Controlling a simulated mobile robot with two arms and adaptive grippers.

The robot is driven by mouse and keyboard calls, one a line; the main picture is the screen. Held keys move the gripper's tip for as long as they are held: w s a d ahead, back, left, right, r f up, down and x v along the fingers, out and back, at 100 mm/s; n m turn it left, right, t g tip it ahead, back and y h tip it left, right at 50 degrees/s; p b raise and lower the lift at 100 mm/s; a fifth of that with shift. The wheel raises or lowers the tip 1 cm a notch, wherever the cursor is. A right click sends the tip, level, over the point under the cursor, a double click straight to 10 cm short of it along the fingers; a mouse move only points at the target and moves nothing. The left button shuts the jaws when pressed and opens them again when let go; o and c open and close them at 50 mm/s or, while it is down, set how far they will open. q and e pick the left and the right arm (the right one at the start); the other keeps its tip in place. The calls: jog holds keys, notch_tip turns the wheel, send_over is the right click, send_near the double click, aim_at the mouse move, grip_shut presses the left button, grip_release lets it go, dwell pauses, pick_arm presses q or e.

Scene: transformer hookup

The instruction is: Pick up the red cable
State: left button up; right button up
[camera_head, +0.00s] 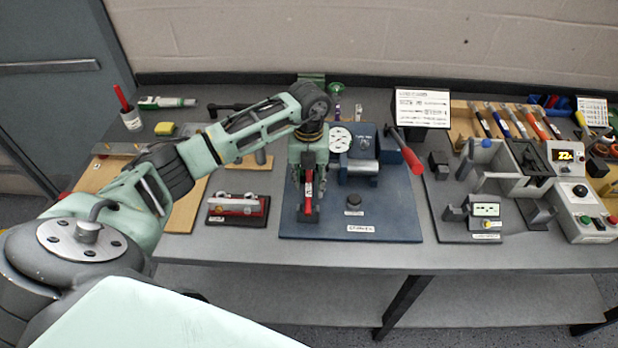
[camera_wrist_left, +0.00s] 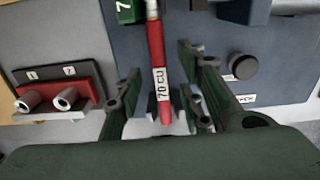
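The red cable (camera_head: 309,188) is a short red piece at the left part of the blue board, below my left gripper in the head view. In the left wrist view the red cable (camera_wrist_left: 157,70) runs top to bottom with a white label reading "70 CU" and a pale upper end. My left gripper (camera_head: 308,196) points down over it. In the left wrist view the left gripper (camera_wrist_left: 160,98) is open, its dark green fingers on either side of the cable with gaps between. My right gripper is not in view.
The blue board (camera_head: 400,222) carries a gauge (camera_head: 340,139), a red-handled lever (camera_head: 404,150) and a black knob (camera_head: 353,203). A red block with two silver terminals (camera_head: 238,204) sits to the left. A grey fixture (camera_head: 485,222) stands to the right. The front table strip is clear.

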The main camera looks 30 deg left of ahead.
pick_arm(q)
jog(key=shift+f, duration=0.5)
grip_shut()
